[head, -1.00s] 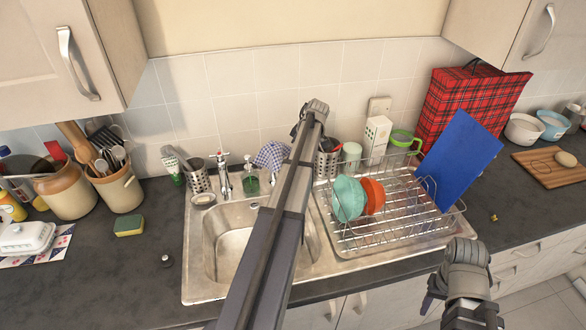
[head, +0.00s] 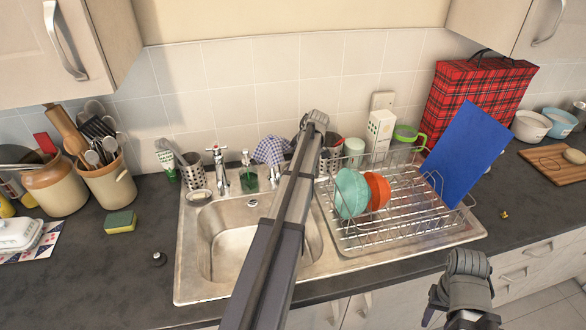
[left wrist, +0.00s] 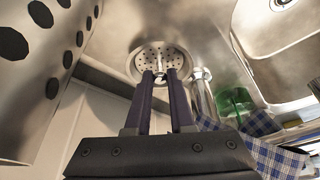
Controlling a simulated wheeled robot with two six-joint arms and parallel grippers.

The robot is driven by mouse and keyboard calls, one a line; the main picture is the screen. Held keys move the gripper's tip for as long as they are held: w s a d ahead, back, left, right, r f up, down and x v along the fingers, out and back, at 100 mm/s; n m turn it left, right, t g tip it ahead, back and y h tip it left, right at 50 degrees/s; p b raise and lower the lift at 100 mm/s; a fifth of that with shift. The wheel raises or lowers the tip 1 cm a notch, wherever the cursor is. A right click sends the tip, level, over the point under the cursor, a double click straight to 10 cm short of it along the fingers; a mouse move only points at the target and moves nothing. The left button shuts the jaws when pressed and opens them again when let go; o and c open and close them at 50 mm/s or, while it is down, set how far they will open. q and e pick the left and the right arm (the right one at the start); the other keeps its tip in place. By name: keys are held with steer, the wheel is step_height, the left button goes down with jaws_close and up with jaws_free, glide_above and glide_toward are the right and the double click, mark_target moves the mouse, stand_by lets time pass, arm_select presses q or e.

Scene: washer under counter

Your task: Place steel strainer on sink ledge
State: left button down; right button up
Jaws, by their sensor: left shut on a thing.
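The steel strainer (left wrist: 150,57), a round perforated disc with a small centre knob, shows in the left wrist view. My left gripper (left wrist: 159,73) is shut on it at the knob. I cannot tell whether its underside touches the steel below. In the head view my left arm hides this gripper and the strainer. The sink ledge (head: 226,202) runs behind the basin in the head view, with the tap (head: 220,175) on it. My right gripper (head: 436,300) is at the lower right, away from the sink; its jaw opening is unclear.
A perforated steel holder (left wrist: 40,70) stands close in the left wrist view. A green soap bottle (head: 249,178) and checked cloth (head: 271,151) are near the tap. The dish rack (head: 400,238) with bowls fills the drainer. The worktop left of the sink is mostly clear.

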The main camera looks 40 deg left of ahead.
arm_select(q)
steer(key=c, duration=0.8)
jaws_free()
steer(key=p+v, duration=1.1)
steer(key=v, duration=0.1)
steer(key=shift+r, duration=0.1)
